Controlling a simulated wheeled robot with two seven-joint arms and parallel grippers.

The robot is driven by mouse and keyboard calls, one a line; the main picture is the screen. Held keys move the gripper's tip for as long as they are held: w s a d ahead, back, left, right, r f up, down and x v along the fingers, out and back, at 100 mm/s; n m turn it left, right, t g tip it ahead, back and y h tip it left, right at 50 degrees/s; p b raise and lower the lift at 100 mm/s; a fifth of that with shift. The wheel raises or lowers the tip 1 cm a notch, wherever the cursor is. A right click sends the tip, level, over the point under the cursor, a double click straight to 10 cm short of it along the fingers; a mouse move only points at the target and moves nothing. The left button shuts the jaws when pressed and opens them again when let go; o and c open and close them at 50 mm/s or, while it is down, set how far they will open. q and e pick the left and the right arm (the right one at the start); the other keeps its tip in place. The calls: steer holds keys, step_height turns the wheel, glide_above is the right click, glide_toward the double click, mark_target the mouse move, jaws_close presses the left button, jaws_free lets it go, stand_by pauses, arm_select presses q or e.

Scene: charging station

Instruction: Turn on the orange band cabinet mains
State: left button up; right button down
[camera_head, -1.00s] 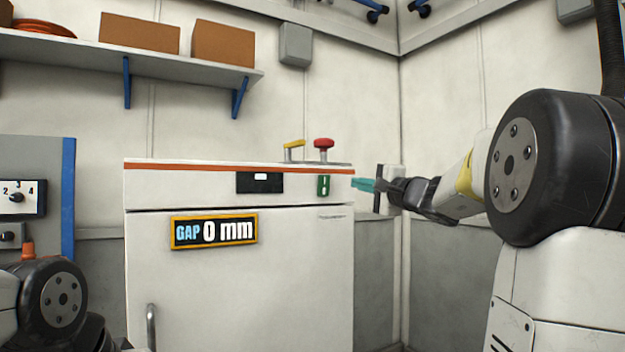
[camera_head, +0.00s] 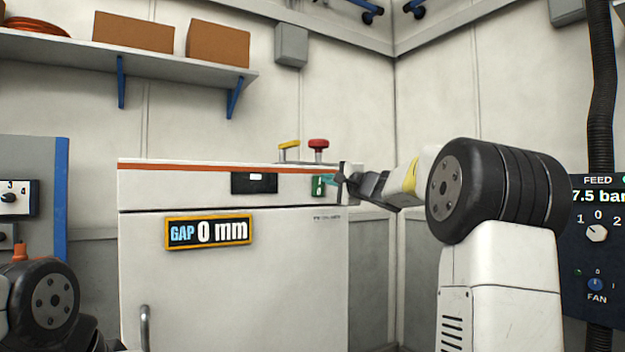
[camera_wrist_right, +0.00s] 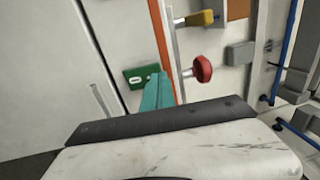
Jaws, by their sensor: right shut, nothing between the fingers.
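The white cabinet (camera_head: 220,290) with an orange band (camera_head: 205,167) along its top edge stands in the middle of the head view. A small green switch plate (camera_head: 317,187) sits at the right of its upper panel. In the right wrist view the green plate (camera_wrist_right: 140,77) shows a pale rocker. My right gripper (camera_head: 328,180) is shut and empty, its teal fingertips at the right side of the plate. In the wrist view the fingertips (camera_wrist_right: 157,85) overlap the plate's edge; I cannot tell whether they touch it. My left gripper is out of view.
A red mushroom button (camera_head: 318,144) and a yellow handle (camera_head: 289,145) stand on the cabinet top. A dark FEED panel (camera_head: 600,260) is at the right edge.

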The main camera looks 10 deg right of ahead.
steer(key=shift+x, duration=1)
